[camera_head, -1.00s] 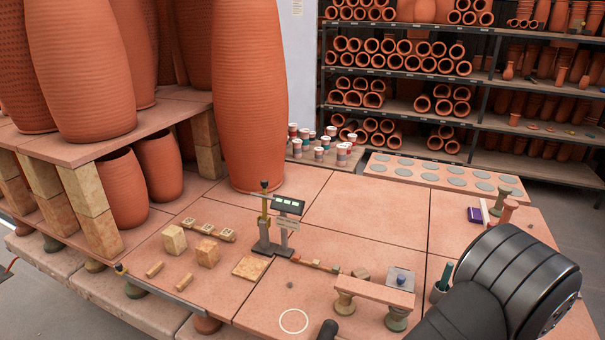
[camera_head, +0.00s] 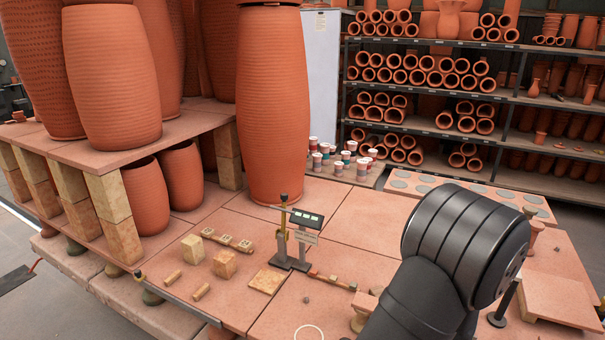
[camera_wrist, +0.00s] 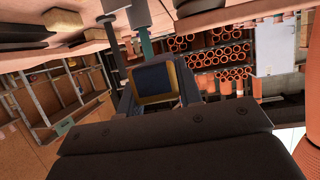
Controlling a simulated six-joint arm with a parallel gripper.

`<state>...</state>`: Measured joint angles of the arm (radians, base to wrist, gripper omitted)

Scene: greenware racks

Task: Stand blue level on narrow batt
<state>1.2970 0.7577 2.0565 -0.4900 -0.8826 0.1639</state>
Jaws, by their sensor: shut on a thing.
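In the wrist view, my gripper (camera_wrist: 158,88) is shut on a blue block-like thing with a yellowish edge (camera_wrist: 155,77), which I take as the blue level. It shows between the dark fingers. Its tilt is hard to tell. In the head view my dark arm hides the gripper and the held thing. A narrow batt (camera_head: 364,302) on a short prop (camera_head: 361,320) shows only at its left end. The rest of it is behind my arm.
A scale-like stand (camera_head: 299,240) with a display is left of my arm, near wooden blocks (camera_head: 224,264). A slab (camera_head: 559,301) and a dark stand (camera_head: 507,300) are at the right. Tall clay vases (camera_head: 270,110) stand behind.

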